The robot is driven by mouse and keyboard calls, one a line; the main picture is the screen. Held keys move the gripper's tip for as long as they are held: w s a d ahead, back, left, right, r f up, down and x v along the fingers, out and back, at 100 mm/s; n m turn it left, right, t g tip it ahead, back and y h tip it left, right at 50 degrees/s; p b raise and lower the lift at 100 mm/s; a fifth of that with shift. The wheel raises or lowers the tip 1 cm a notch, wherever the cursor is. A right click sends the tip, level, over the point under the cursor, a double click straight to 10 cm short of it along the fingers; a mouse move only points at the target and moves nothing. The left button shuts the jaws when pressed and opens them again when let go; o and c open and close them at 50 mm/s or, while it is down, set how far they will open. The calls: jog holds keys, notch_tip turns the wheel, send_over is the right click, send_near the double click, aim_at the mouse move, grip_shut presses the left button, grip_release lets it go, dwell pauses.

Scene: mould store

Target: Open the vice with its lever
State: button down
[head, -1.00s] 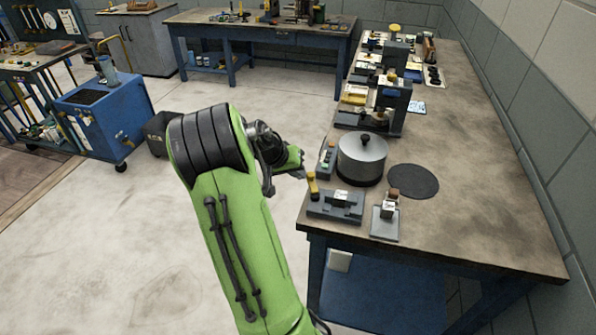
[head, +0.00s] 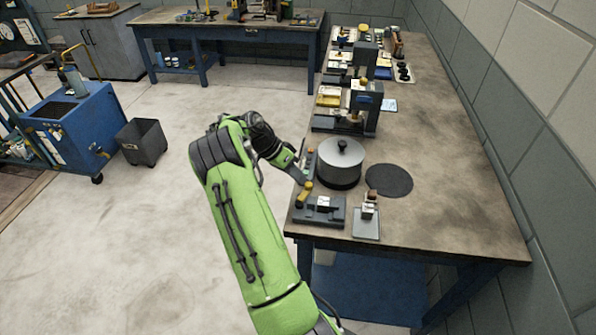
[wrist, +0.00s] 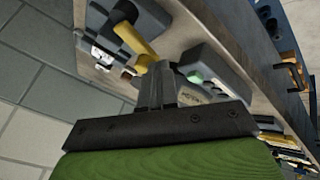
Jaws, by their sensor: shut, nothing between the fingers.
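The vice (head: 320,211) is a low dark grey block with a pale piece at its middle, at the near left corner of the bench. Its yellow lever (head: 304,194) slants at the vice's left end. In the wrist view the lever (wrist: 149,62) runs from the grey vice body (wrist: 147,17) down to my fingers. My gripper (head: 301,178) is just behind the lever in the head view. Its fingers (wrist: 157,84) are together and empty, right beside the lever's end; I cannot tell whether they touch it.
A lidded metal pot (head: 340,160) stands close behind the vice, near a round dark mat (head: 389,180). A small stand on a pale plate (head: 367,222) is right of the vice. A grey box with a green button (wrist: 207,82) is close to my fingers.

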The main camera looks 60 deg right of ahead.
jog(key=shift+s+d+m+y, duration=0.25)
jog(key=shift+s+m+y, duration=0.15)
jog(key=shift+m, duration=0.3)
jog(key=shift+s, duration=0.15)
jog(key=shift+s+d, duration=0.1)
jog(key=shift+s, duration=0.05)
